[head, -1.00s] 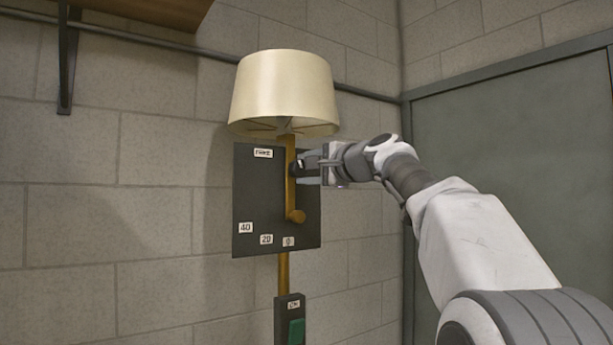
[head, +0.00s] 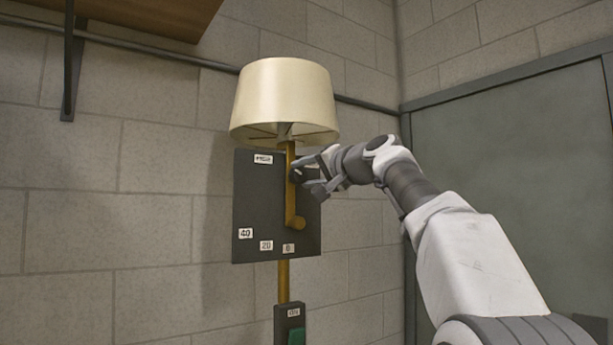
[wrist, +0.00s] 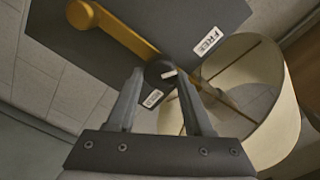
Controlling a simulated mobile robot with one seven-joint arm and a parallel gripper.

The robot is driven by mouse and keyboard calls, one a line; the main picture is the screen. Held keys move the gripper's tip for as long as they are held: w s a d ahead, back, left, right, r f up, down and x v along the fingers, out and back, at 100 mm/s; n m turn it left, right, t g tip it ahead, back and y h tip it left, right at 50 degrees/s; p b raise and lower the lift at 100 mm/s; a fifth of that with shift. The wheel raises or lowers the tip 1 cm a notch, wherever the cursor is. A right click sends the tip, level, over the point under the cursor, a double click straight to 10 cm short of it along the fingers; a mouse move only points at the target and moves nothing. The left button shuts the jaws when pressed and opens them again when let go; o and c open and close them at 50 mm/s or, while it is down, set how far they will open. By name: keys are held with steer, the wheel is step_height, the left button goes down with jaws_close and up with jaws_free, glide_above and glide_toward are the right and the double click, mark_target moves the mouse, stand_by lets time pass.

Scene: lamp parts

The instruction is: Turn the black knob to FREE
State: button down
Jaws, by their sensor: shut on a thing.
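The black knob (wrist: 158,68) is round with a white pointer mark, and sits on a dark panel (head: 262,205). In the wrist view my gripper (wrist: 159,73) has one finger on each side of the knob and is shut on it. The white mark points right, between the FREE label (wrist: 207,40) and a second small label (wrist: 153,98) whose word is hard to read. In the head view my gripper (head: 304,176) is at the panel's right side and its fingers partly cover the knob.
A brass crank arm (head: 291,200) with a round handle hangs in front of the panel, close beside my fingers. A cream lampshade (head: 285,98) is just above. Labels 40, 20 and 0 line the panel's bottom. A green switch (head: 296,336) is below.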

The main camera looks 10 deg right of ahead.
stand_by(0.4)
steer(key=shift+c, duration=1.4)
jaws_free()
steer(key=b+v, duration=0.5)
steer(key=v, duration=1.2)
steer(key=shift+s+b, duration=0.2)
steer(key=shift+b, duration=0.15)
steer(key=shift+d, duration=0.1)
steer(key=s+a+f+n+g+h, duration=0.1)
steer(key=a+f+n+g+h, duration=0.2)
steer(key=f, duration=0.9)
steer(key=s+a+f+n+g, duration=0.1)
steer(key=a+f+g, duration=0.3)
steer(key=f, duration=0.8)
steer(key=s+f+n+g+h+p, duration=0.2)
steer(key=s+f+g+h, duration=0.1)
steer(key=s+f, duration=1.8)
step_height(320, 180, down, 5)
steer(key=shift+s+a+r+n+g+h, duration=0.15)
steer(key=shift+s+a+n+g+h, duration=0.1)
steer(key=shift+a+n+g+h, duration=0.2)
